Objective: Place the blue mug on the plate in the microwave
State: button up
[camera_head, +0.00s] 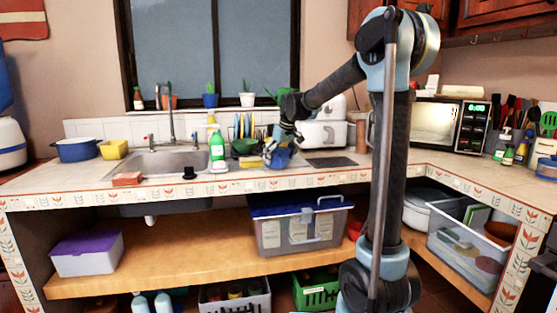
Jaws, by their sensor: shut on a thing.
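The blue mug (281,158) is at the counter's front, right of the sink. My gripper (270,149) is shut on it, reaching from the right; the fingers are small and partly merge with the mug. I cannot tell whether the mug touches the counter. The microwave (467,128) stands on the right-hand counter, with a bright, lit front and a green display. My arm's column hides its left side, and I cannot tell whether its door is open. The plate cannot be made out.
A green bottle (217,150), a yellow sponge (250,160) and a dish rack (246,143) are left of the mug. Utensils and bottles crowd the microwave's right.

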jog(key=o, duration=1.6)
